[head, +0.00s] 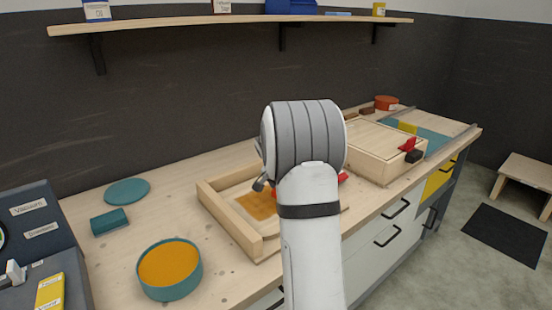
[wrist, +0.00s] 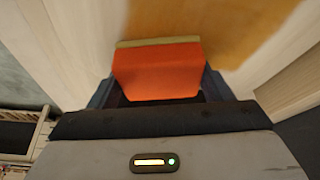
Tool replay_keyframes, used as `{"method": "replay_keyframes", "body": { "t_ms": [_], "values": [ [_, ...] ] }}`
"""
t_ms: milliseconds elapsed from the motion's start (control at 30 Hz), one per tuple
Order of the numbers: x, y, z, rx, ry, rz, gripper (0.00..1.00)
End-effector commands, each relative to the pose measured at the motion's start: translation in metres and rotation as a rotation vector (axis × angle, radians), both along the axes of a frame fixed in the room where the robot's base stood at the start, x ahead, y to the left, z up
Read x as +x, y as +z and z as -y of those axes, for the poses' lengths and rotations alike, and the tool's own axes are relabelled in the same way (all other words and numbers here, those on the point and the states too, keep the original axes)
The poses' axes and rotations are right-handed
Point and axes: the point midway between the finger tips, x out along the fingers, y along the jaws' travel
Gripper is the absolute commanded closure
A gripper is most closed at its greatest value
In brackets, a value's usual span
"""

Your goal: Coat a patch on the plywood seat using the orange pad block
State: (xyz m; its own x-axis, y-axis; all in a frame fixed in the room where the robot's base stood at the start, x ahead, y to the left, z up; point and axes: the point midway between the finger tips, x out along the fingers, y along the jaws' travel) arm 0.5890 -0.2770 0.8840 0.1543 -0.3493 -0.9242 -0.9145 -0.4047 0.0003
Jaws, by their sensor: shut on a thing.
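The orange pad block (wrist: 157,72) sits between the fingers of my gripper (wrist: 158,88), which is shut on it. Its tan far edge faces the plywood seat (wrist: 148,18). I cannot tell whether the pad touches the wood. An amber wet-looking patch (wrist: 215,25) covers part of the seat, just beyond and right of the block. In the head view the amber patch (head: 258,205) lies inside a pale wooden frame (head: 228,222) on the bench. My arm hides the frame's right part, most of my gripper and the block there.
A teal tub (head: 171,289) of amber liquid stands front left of the frame. A teal disc (head: 127,191) and teal cylinder (head: 109,222) lie behind it. A closed wooden form (head: 375,145) with red-handled clamp (head: 408,145) is right. A shelf (head: 200,23) runs above.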

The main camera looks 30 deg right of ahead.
Motion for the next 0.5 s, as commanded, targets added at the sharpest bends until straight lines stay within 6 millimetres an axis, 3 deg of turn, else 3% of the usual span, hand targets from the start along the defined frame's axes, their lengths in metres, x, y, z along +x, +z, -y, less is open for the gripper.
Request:
{"method": "replay_keyframes", "body": {
  "t_ms": [133, 267, 500],
  "values": [
    [0.002, 0.000, 0.010, 0.001, 0.005, -0.001, 0.49],
    [0.003, 0.026, 0.008, -0.002, 0.009, 0.004, 0.49],
    [0.004, 0.044, 0.005, 0.000, 0.014, 0.000, 0.49]
  ]
}}
